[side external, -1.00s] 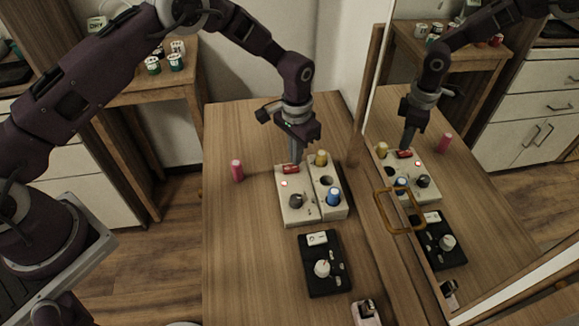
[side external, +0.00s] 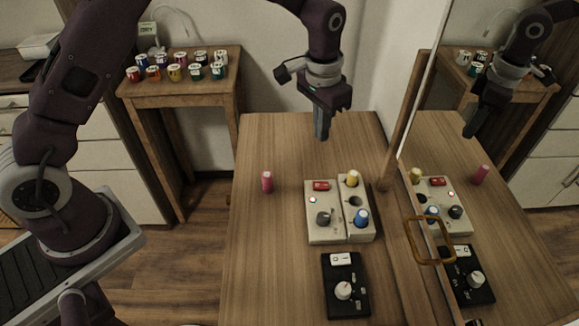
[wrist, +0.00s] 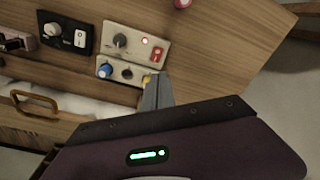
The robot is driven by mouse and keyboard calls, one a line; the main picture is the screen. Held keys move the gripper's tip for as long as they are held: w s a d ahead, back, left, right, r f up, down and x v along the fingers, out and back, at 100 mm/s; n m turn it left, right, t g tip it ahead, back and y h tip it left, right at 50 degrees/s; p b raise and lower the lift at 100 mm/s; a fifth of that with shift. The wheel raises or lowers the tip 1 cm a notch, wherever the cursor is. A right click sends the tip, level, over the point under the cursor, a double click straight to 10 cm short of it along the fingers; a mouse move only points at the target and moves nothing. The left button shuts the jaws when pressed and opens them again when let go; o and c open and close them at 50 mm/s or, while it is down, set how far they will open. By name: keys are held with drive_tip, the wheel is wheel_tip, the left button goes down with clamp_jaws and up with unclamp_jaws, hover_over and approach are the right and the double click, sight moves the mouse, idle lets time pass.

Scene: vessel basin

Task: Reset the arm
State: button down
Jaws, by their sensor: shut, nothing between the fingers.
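My gripper (side external: 322,136) hangs in the air above the far part of the wooden table (side external: 262,235), fingers pointing down. Its fingers are shut together with nothing between them. They also show in the wrist view (wrist: 156,93). Below and nearer is a pale control panel (side external: 325,235) with a red rocker switch (side external: 321,186), a small lit red light (side external: 313,200) and a dark knob (side external: 323,218). The gripper is clear of all of these.
A pink cylinder (side external: 267,182) stands left of the panel. A black box (side external: 345,306) with a white knob and switch lies in front. A framed mirror (side external: 490,210) with a tan handle (side external: 428,240) borders the right side. A side table (side external: 185,88) holds several small jars.

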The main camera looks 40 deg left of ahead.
drive_tip(key=s+a+r+n+t, duration=0.1)
drive_tip(key=s+a+r, duration=0.2)
drive_tip(key=s+r, duration=0.45)
drive_tip(key=s+a+r+t, duration=0.1)
drive_tip(key=s+a+r, duration=0.1)
drive_tip(key=s+r, duration=0.55)
drive_tip(key=s+a+r+n+t, duration=0.1)
drive_tip(key=s, duration=0.7)
drive_tip(key=s+a+r+n+t, duration=0.1)
drive_tip(key=s+a+r+t, duration=0.1)
drive_tip(key=s, duration=0.7)
drive_tip(key=w+d+n+g, duration=0.3)
drive_tip(key=w+n, duration=0.1)
drive_tip(key=w, duration=1.4)
drive_tip(key=w+d+f+n+g, duration=0.1)
drive_tip(key=w+d+f+n, duration=0.1)
drive_tip(key=w+f, duration=0.5)
drive_tip(key=w+d+f+n+g, duration=0.1)
drive_tip(key=w+d+f+n, duration=0.1)
drive_tip(key=w+f, duration=0.5)
wheel_tip(320, 180, down, 6)
drive_tip(key=shift+w+d+r+n+g, duration=0.2)
drive_tip(key=shift+d+n+g, duration=0.15)
drive_tip(key=shift+d, duration=0.2)
